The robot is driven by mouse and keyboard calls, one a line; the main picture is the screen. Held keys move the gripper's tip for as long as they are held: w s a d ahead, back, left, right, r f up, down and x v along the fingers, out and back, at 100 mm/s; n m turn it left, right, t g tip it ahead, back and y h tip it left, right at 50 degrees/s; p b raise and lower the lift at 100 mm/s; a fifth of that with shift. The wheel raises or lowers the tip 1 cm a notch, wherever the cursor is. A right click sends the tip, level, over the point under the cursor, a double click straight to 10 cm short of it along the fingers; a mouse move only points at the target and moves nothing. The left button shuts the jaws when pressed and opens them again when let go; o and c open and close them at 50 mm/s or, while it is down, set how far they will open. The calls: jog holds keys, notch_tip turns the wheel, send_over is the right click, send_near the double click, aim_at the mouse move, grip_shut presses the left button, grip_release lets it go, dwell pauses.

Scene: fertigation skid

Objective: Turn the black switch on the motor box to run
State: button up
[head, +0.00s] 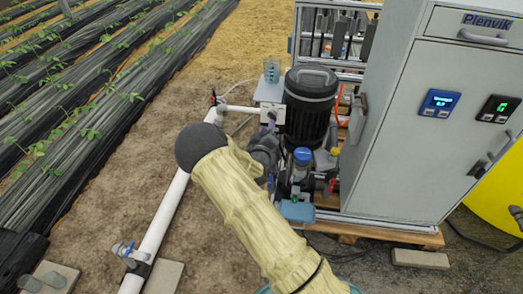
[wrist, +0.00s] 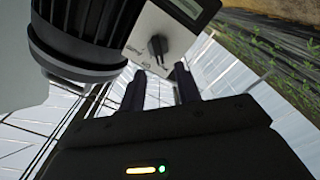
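My gripper (wrist: 159,71) is open and empty. Its two dark fingers point at the plate, and the switch appears between and just beyond their tips, not gripped. In the head view, the small pale motor box (head: 270,114) sits left of the black motor (head: 310,100). The switch and my gripper cannot be made out clearly there.
The ribbed motor (wrist: 75,40) is close on the left in the wrist view. A grey cabinet (head: 400,130) is to the right. A white pipe (head: 165,215) runs along the soil at left. Blue-capped fittings (head: 302,157) sit below the motor.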

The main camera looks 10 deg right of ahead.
jog(key=p+v, duration=0.1)
jog(key=v, duration=1.1)
jog(key=shift+s, duration=0.2)
